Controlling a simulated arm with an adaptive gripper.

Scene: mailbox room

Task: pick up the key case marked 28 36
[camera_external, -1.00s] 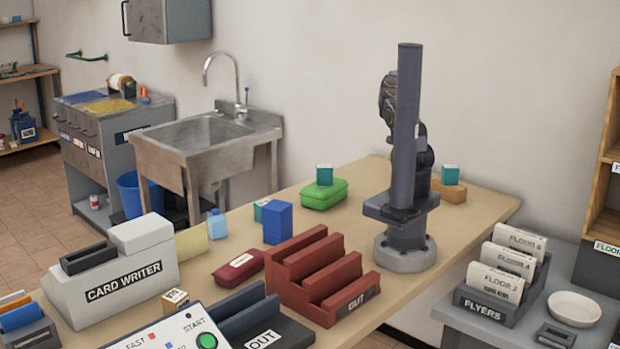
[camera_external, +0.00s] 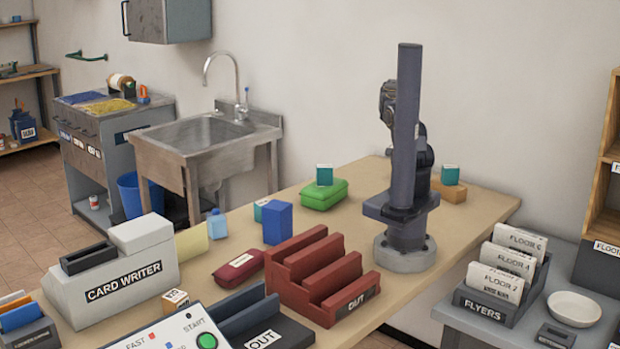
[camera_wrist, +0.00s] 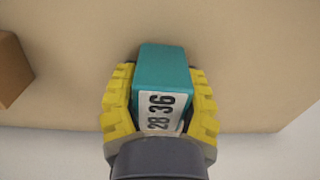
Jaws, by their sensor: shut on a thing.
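In the wrist view a teal key case (camera_wrist: 162,62) with a white label reading "28 36" sits between the yellow fingers of my gripper (camera_wrist: 161,88). The fingers press on both its sides, so my gripper is shut on it. In the external view my gripper is hidden behind my own arm. Teal cases show there on the green box (camera_external: 325,196), by the wooden block (camera_external: 448,192) and by the blue box (camera_external: 278,222). I cannot tell whether one of them is the held case.
A brown block (camera_wrist: 12,70) is at the left of the wrist view, apart from the case. The table (camera_external: 365,190) has bare room around the green box. A red stepped rack (camera_external: 318,275) and a dark red case (camera_external: 238,269) stand nearer the front.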

